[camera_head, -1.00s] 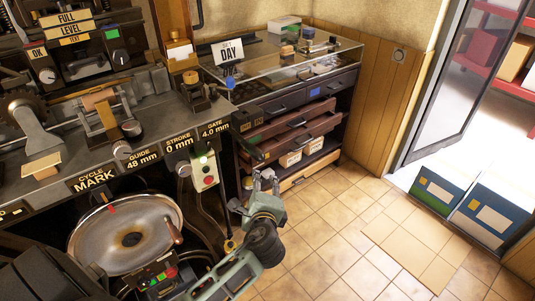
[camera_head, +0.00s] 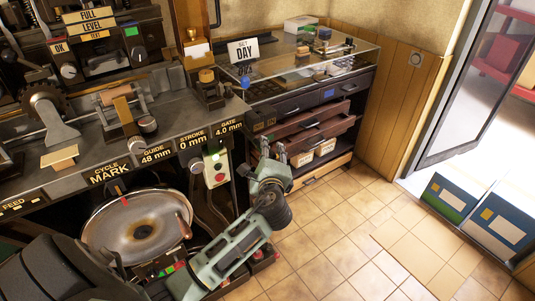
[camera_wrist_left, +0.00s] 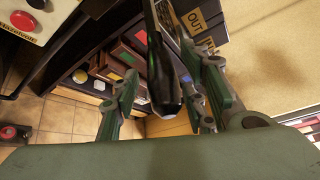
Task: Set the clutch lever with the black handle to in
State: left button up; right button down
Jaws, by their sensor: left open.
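The clutch lever's black handle (camera_wrist_left: 165,85) hangs down between the spread fingers of my left gripper (camera_wrist_left: 160,100) in the left wrist view. Clear gaps show on both sides of it, and I cannot tell whether any finger touches it. A label reading OUT (camera_wrist_left: 196,20) is beside the lever's upper part; a second label (camera_wrist_left: 206,46) is cut by a finger. In the head view my left gripper (camera_head: 268,158) is at the right end of the machine, and the dark lever is hard to make out there. My right gripper is not in view.
A control box with green and red buttons (camera_head: 216,170) hangs left of my gripper. Open drawers (camera_head: 315,135) under the glass-topped cabinet (camera_head: 300,65) stand behind it. The tiled floor (camera_head: 350,235) at right is clear.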

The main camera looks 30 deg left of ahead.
pick_arm(q)
jog(key=shift+c, duration=0.5)
jog(key=shift+f, duration=0.1)
grip_shut()
